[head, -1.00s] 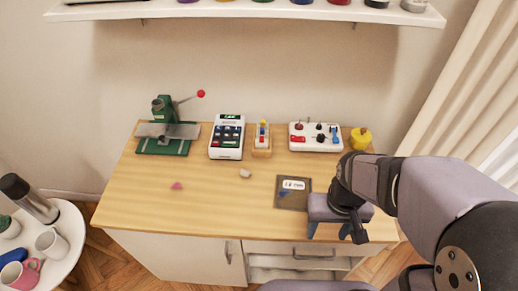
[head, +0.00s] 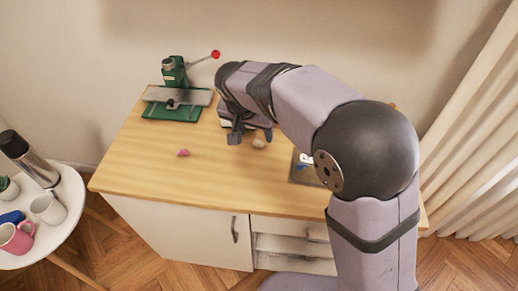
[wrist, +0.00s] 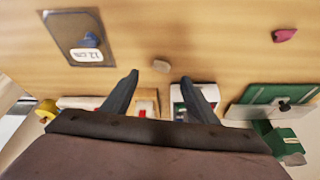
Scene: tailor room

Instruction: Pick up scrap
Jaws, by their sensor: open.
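Small scrap-like pieces lie on the wooden table (head: 150,185). A beige piece (head: 258,142) lies near the middle; in the wrist view the beige piece (wrist: 162,66) sits just beyond the gap between my fingertips. A pink piece (head: 183,153) lies to the left; it also shows in the wrist view (wrist: 284,35). A blue piece (wrist: 91,39) lies on a dark square mat (wrist: 68,22) with a "12 cm" label. My gripper (head: 252,135) is open and empty, above the table beside the beige piece; it also shows in the wrist view (wrist: 160,76).
A green press (head: 172,105) with a red-knobbed lever stands at the back left. My arm hides most of the devices along the back edge. A side table (head: 75,215) with mugs and a flask stands at the left. The table's front left is clear.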

